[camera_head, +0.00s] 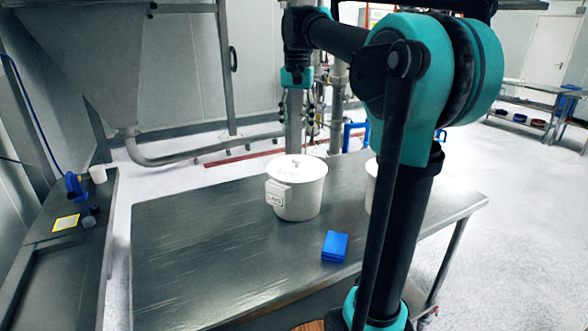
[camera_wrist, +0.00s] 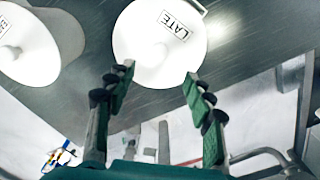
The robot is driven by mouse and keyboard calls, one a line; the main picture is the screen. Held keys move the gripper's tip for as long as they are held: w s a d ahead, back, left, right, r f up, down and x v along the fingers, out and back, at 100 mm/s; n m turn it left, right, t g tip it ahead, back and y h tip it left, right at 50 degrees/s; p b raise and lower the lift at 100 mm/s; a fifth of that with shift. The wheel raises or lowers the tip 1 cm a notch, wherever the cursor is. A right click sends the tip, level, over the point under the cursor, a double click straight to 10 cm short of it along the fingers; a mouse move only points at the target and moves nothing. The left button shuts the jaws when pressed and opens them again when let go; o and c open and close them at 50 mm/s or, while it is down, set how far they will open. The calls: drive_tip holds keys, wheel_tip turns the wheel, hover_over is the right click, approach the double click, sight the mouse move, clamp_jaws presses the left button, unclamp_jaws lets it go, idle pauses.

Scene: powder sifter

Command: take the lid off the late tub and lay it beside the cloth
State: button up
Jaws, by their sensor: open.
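The late tub (camera_head: 298,190) is a white round tub near the far edge of the steel table, with its white lid (camera_head: 305,165) on top. In the wrist view, the lid (camera_wrist: 150,62) shows as a white disc near a label reading LATE (camera_wrist: 175,24). A blue folded cloth (camera_head: 335,246) lies on the table in front and to the right of the tub. My gripper (camera_wrist: 157,76) is open and empty, its fingers apart at the tub's lower edge in the wrist view. In the head view it is above and behind the tub, partly unclear.
A second white tub (camera_wrist: 32,42) stands beside the late tub; in the head view my arm hides most of it. The steel table (camera_head: 190,255) is bare to the left and front. A side counter (camera_head: 60,250) at far left holds small items. A metal hopper hangs behind.

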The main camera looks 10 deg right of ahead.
sight(297, 158)
wheel_tip(297, 158, down, 12)
drive_tip(key=shift+w+f, duration=0.1)
clamp_jaws()
idle(0.7)
wheel_tip(297, 158, up, 20)
idle(0.8)
